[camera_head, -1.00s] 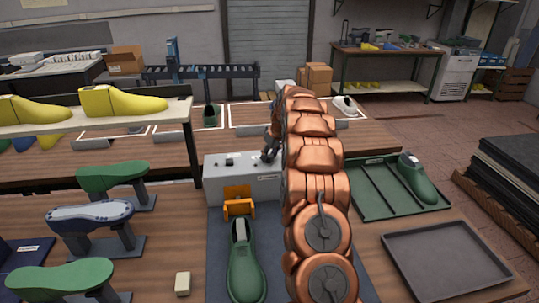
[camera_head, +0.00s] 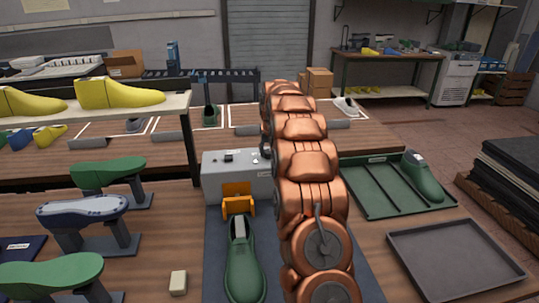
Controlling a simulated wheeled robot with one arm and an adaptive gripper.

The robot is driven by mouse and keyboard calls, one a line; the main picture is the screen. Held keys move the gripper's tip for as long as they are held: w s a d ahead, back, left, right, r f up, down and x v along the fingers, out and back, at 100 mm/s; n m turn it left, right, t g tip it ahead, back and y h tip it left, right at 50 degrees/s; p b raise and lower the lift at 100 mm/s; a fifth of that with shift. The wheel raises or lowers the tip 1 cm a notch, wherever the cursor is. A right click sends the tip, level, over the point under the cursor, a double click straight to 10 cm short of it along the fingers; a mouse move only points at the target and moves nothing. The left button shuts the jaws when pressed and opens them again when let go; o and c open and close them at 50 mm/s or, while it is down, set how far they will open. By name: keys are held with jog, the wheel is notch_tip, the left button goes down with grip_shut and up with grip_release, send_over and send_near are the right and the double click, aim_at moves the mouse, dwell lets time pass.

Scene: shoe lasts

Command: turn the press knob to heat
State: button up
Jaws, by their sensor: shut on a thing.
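The grey press box (camera_head: 222,184) stands on the work table just left of my copper arm. Small dark controls (camera_head: 229,156) show on its top. An orange clamp-like part (camera_head: 238,197) is at its front. A sliver of my dark gripper (camera_head: 266,151) shows at the box's upper right, beside my arm. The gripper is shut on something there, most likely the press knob. My arm hides the fingertips and the knob, so its setting cannot be read.
A green shoe on a last (camera_head: 244,262) lies in front of the press. A green tray (camera_head: 375,203) holding another green last (camera_head: 421,178) and an empty grey tray (camera_head: 452,262) are at right. Green lasts on stands (camera_head: 108,172) and a shelf with yellow lasts (camera_head: 120,95) are at left.

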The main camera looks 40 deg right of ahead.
jog(key=shift+f+m, duration=0.1)
jog(key=shift+m, duration=0.2)
jog(key=o, duration=1.1)
jog(key=shift+o, duration=0.2)
jog(key=v, duration=1.2)
jog(key=shift+a, duration=0.2)
jog(key=shift+a, duration=0.1)
